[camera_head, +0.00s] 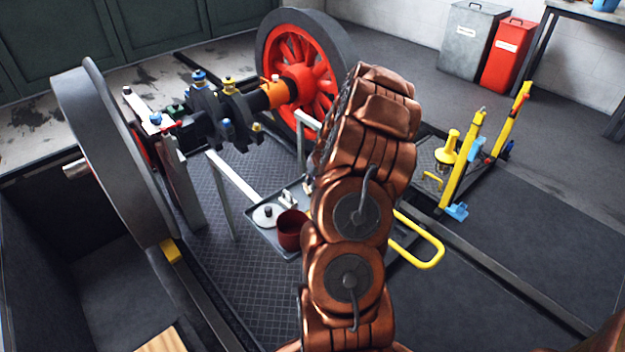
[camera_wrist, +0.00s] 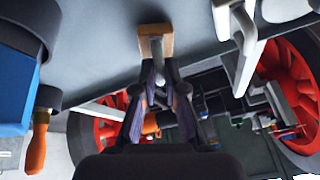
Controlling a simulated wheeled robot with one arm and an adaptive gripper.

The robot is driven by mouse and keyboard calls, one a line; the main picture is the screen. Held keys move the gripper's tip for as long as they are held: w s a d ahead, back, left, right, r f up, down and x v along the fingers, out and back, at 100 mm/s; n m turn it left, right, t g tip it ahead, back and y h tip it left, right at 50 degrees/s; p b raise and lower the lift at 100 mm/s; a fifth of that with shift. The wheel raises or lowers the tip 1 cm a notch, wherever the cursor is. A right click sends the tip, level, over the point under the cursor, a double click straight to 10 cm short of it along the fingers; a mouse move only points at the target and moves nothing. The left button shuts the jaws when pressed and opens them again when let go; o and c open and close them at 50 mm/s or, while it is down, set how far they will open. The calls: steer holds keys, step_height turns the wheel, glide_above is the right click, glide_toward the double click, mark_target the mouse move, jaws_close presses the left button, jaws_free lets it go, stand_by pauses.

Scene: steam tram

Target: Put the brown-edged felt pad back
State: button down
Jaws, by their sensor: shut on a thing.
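The brown-edged felt pad (camera_wrist: 154,38) shows in the wrist view as a small tan-brown block with a pale grey knob standing out of it. My gripper (camera_wrist: 160,88) is shut on this knob, with one dark finger on each side. Behind the pad is a flat grey surface, probably the tray; I cannot tell whether the pad touches it. In the head view my own copper arm hides the gripper and the pad.
A grey tray (camera_head: 262,234) carries a dark red cup (camera_head: 292,232) and a white round lid-like thing (camera_head: 265,217). Beside my arm are a yellow loop handle (camera_head: 430,250), red-spoked wheel (camera_head: 290,70) and axle parts. An orange-handled tool (camera_wrist: 38,142) shows in the wrist view.

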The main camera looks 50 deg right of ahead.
steer(key=shift+f, duration=0.3)
steer(key=c, duration=1.2)
jaws_free()
steer(key=shift+c, duration=0.2)
steer(key=shift+r, duration=0.1)
